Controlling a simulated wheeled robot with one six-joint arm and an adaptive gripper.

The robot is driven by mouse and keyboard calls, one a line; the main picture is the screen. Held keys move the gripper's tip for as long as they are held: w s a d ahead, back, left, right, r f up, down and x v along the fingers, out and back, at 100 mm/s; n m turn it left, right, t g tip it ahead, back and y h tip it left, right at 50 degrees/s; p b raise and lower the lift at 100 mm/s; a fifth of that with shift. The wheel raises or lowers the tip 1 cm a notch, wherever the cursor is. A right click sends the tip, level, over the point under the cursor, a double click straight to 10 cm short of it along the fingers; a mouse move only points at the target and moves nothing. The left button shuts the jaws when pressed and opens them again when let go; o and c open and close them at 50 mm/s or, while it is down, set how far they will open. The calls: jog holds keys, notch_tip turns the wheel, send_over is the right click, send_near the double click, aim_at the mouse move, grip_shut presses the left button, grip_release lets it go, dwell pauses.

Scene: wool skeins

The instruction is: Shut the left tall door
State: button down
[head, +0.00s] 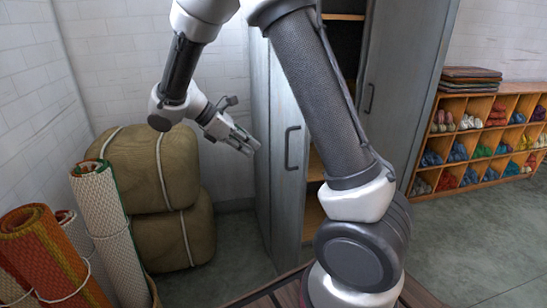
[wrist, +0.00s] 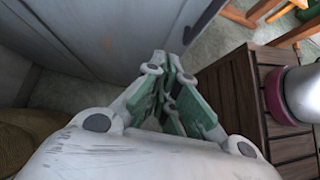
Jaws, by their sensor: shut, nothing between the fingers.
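The left tall door (head: 283,180) of a grey cabinet stands partly open in the head view, with a dark handle (head: 291,148) near its edge. Wooden shelves (head: 314,165) show in the gap behind it, partly hidden by my arm. My gripper (head: 251,150) is shut and empty, just left of the left door; I cannot tell whether it touches the door. In the wrist view, the shut green-padded fingers (wrist: 173,95) point toward a grey panel (wrist: 110,35) that looks like the door. The right tall door (head: 390,85) also stands open.
Large tan bales (head: 150,170) and rolled mats (head: 108,225) stand at the left by the white brick wall. A wooden cubby shelf (head: 480,140) of coloured skeins stands at the right, with folded cloths (head: 470,78) on top. Grey floor (head: 495,230) is clear at the right.

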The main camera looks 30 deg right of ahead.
jog(key=d+r+x, duration=0.2)
jog(key=x, duration=1)
jog(key=shift+s+d+f, duration=0.15)
jog(key=shift+s+f, duration=0.05)
jog(key=shift+s, duration=0.1)
jog(key=shift+d, duration=0.1)
